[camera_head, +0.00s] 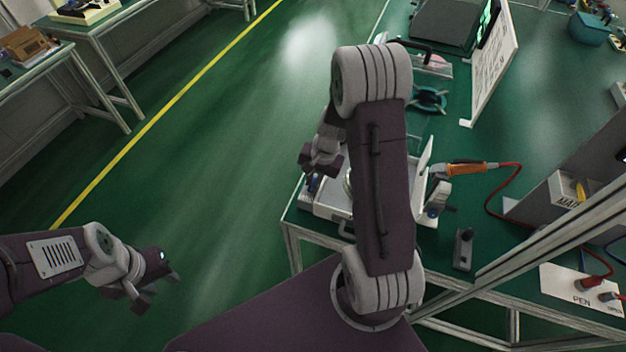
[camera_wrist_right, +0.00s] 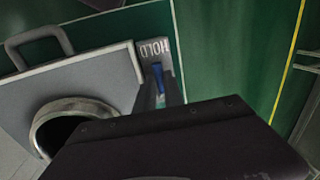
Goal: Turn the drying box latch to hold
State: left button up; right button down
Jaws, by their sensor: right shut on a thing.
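The drying box (camera_head: 328,200) is a pale grey box on the green bench, partly hidden behind my right arm. In the right wrist view its grey top (camera_wrist_right: 85,85) shows a round metal-rimmed opening and a handle. A plate marked HOLD (camera_wrist_right: 153,48) is beside its edge. The blue latch (camera_wrist_right: 158,78) lies just below the HOLD lettering, pointing toward it. My right gripper (camera_head: 318,170) is shut on the latch; its dark body hides the latch's lower part. My left gripper (camera_head: 158,292) is open and empty over the floor, far from the box.
An orange-handled tool (camera_head: 466,168) with a red cable lies right of the box. A small grey switch block (camera_head: 464,250) stands near the bench's front edge. A white panel (camera_head: 492,68) stands farther back. Open green floor lies left of the bench.

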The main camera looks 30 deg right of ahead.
jog(key=c, duration=1.7)
grip_release()
jog(key=shift+r, duration=0.1)
jog(key=r, duration=0.3)
jog(key=s+r+p, duration=0.1)
jog(key=r, duration=0.1)
jog(key=d+r, duration=0.1)
jog(key=r, duration=0.2)
jog(key=shift+s+d+r+p, duration=0.1)
jog(key=shift+s+r+p, duration=0.05)
jog(key=shift+r+p, duration=0.2)
